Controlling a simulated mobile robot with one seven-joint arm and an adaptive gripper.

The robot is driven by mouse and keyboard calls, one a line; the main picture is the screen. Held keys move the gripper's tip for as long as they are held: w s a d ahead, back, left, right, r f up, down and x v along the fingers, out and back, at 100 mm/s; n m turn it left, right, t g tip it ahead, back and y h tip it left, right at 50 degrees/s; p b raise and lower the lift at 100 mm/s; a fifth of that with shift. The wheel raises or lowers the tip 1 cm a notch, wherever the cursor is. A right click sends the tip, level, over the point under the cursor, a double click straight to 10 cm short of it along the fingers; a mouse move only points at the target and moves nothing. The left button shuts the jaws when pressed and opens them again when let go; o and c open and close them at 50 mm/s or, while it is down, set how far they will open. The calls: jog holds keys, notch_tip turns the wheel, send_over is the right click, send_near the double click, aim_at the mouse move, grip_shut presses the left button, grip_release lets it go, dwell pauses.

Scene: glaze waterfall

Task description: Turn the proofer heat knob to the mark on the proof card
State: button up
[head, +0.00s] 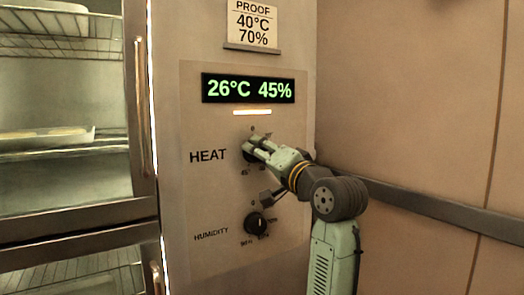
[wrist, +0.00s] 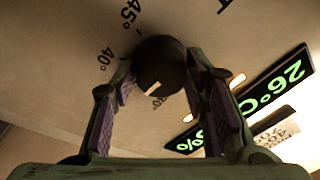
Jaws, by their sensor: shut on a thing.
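The black heat knob (wrist: 160,62) is between my gripper's two fingers in the wrist view. My gripper (wrist: 158,78) is shut on it, one finger on each side. The knob's white pointer line points to the lower side of that picture, away from the 40° label (wrist: 106,56) and toward a partly hidden, unreadable label. A 45° label (wrist: 129,14) also shows. In the head view my gripper (head: 257,147) covers most of the heat knob beside the word HEAT. The proof card (head: 253,25) reads 40°C and 70%.
The humidity knob (head: 256,223) sits below my gripper. A glass-doored cabinet with a long handle (head: 141,108) stands at left. A dark rail (head: 430,200) runs along the right wall.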

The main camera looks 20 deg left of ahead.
jog(key=m+h+p, duration=0.1)
jog(key=m, duration=0.5)
jog(key=m+t+p, duration=0.1)
jog(key=m, duration=0.4)
jog(key=shift+s+a+r+m+h+p, duration=0.1)
jog(key=shift+r+m+h+p, duration=0.05)
jog(key=shift+m+h+p, duration=0.2)
jog(key=shift+m, duration=0.35)
jog(key=o, duration=1.1)
jog(key=shift+o, duration=0.2)
jog(key=v, duration=1.2)
